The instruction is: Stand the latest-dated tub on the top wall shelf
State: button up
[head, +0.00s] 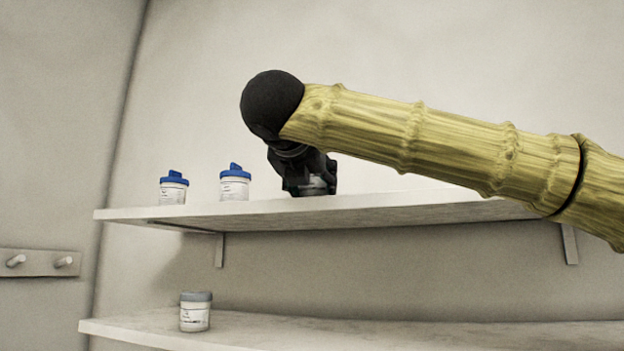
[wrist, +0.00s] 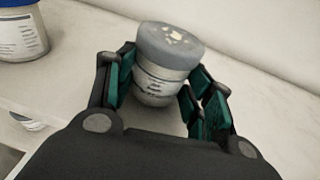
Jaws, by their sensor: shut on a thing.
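My gripper (wrist: 166,90) is shut on a white tub (wrist: 158,88) with a grey lid and a printed label. The tub is upright at the top shelf (wrist: 70,92), between the two jaws. In the head view my gripper (head: 316,188) is over the top wall shelf (head: 330,211), right of two blue-lidded tubs, and mostly hides the held tub. The left blue-lidded tub (head: 173,189) and the right blue-lidded tub (head: 235,184) stand on that shelf. Another grey-lidded tub (head: 195,312) stands on the lower shelf. The dates are too small to read.
The lower wall shelf (head: 300,332) runs below the top one. A peg rail (head: 40,263) is on the left wall. The wall is close behind the held tub. My arm hides part of the top shelf's right side.

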jog(key=shift+d+f, duration=0.1)
jog(key=shift+f, duration=0.05)
jog(key=o, duration=1.2)
jog(key=shift+o, duration=0.2)
jog(key=shift+r, duration=0.25)
jog(key=b+v, duration=0.5)
jog(key=v, duration=0.7)
jog(key=shift+f, duration=0.15)
